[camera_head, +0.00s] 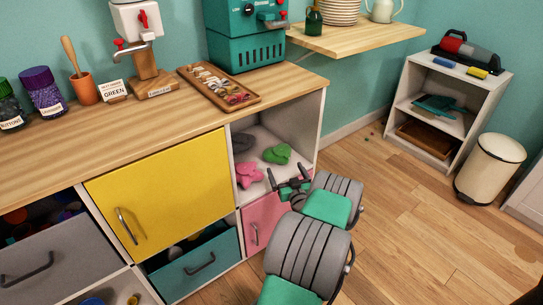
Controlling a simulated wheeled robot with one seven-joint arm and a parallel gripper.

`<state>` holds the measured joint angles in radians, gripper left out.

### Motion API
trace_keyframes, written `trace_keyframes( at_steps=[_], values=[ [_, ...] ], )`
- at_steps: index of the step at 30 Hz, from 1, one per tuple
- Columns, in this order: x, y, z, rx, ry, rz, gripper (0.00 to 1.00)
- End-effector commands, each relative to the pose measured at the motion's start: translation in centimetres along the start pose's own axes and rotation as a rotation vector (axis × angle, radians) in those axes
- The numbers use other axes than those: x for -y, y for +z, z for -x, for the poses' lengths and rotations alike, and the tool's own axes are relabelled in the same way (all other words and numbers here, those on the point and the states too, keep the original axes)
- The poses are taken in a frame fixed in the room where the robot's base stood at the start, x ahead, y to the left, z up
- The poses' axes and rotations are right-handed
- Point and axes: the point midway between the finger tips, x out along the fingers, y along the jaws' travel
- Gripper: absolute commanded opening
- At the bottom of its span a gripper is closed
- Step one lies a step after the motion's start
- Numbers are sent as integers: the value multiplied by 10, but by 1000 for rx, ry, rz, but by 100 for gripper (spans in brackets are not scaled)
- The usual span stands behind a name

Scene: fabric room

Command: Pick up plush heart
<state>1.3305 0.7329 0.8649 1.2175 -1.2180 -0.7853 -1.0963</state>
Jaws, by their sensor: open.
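Several small plush shapes lie in the open cubby (307,125) of the cabinet. A pink plush (250,175) with lobed edges lies at the front left, a green plush (277,154) lies to its right and further back, and a dark grey plush (242,142) lies at the back left. They are too small for me to tell surely which is the heart. My gripper (287,179) is at the front of the cubby, to the right of the pink plush and in front of the green one. It is open and appears empty; my arm hides part of the cubby's front edge.
The wooden counter (150,118) above the cubby holds a tray (218,88) and jars. A yellow door (165,195) stands left of the cubby and a pink door (262,222) below it. Clear floor lies to the right, before a white shelf (420,145) and a bin (490,168).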

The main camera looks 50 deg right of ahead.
Motion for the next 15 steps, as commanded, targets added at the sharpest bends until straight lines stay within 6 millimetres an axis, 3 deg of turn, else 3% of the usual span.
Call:
trace_keyframes(
  at_steps=[5, 15],
  values=[
    [-4, 4, -2, -6, 11, -1, 100],
    [1, 8, -55, -7, 3, 1, 100]
  ],
)
